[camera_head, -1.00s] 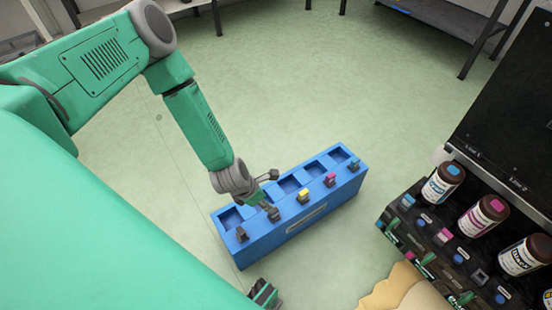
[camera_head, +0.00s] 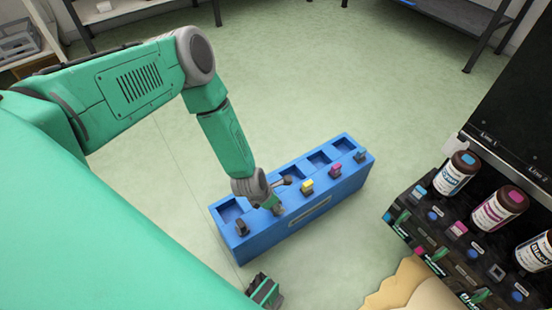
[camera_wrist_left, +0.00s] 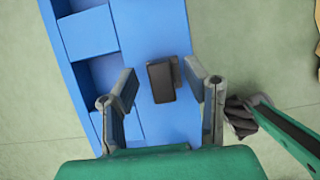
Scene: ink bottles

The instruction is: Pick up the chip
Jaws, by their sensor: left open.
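A blue box (camera_head: 262,243) stands on the floor with several chips along its top front edge. Yellow (camera_head: 307,187), magenta (camera_head: 335,171) and cyan (camera_head: 360,156) chips show in the head view, plus a dark chip (camera_head: 241,229) at the left end. My left gripper (camera_head: 279,207) is low over the edge between the left-end chip and the yellow one. In the left wrist view, its open fingers (camera_wrist_left: 160,80) stand either side of a dark grey chip (camera_wrist_left: 161,83), with gaps on both sides. My right gripper (camera_head: 265,291) is near the bottom of the head view; its jaw opening is unclear.
Square recesses (camera_head: 319,159) line the box behind the chips. At right stands a black machine (camera_head: 517,150) with cyan, magenta and black ink bottles (camera_head: 456,173). Shelves stand at the back. The green floor around the box is clear.

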